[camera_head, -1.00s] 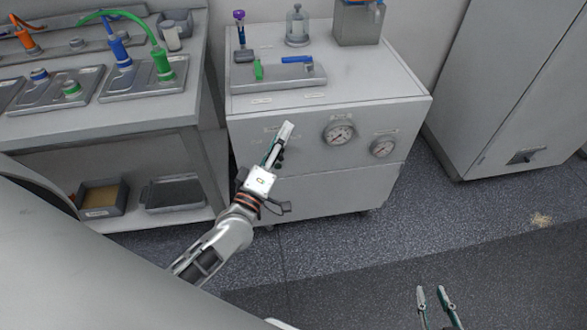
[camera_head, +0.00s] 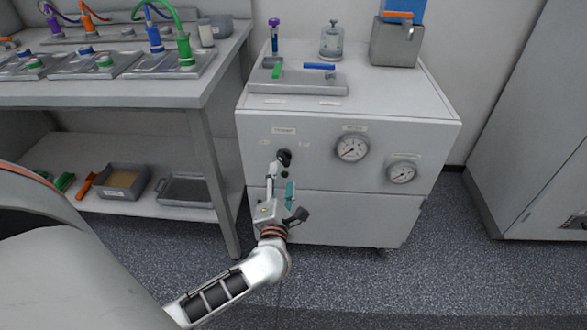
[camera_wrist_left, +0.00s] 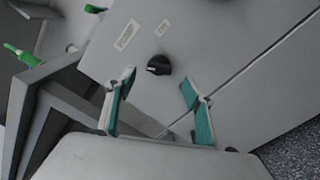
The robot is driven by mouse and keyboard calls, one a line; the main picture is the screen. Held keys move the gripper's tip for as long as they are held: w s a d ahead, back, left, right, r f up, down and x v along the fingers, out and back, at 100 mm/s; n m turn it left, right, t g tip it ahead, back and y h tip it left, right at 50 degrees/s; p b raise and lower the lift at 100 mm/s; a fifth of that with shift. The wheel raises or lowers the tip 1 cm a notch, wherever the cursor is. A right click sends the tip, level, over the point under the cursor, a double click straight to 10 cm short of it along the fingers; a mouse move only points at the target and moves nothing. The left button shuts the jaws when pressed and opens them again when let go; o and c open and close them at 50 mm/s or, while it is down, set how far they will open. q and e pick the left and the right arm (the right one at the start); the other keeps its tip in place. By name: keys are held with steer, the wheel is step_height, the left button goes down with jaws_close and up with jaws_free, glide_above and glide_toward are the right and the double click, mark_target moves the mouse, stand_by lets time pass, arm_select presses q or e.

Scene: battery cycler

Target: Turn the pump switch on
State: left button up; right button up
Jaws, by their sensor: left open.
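The pump switch is a black rotary knob (camera_head: 284,157) on the front panel of the grey cabinet, under a small label. In the left wrist view the knob (camera_wrist_left: 158,65) shows beyond the fingertips, roughly midway between them. My left gripper (camera_head: 281,177) is open with nothing between its fingers, just below the knob in the head view. Its teal-padded fingers also show in the left wrist view (camera_wrist_left: 158,85). The knob looks clear of both fingers. My right gripper is not in view now.
Two round gauges, one larger (camera_head: 352,148) and one smaller (camera_head: 401,172), sit right of the knob. Valves with green and blue handles stand on a plate (camera_head: 298,88) on the cabinet top. A workbench (camera_head: 190,95) stands left. Open floor lies in front.

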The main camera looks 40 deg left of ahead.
mark_target(285, 162)
arm_select(q)
steer(key=b+x, duration=0.1)
steer(key=x, duration=0.5)
steer(key=shift+w+a+f, duration=0.1)
steer(key=shift+w+a, duration=0.05)
steer(key=shift+a, duration=0.05)
steer(key=shift+w+a, duration=0.4)
steer(key=shift+w, duration=0.2)
steer(key=c, duration=1.1)
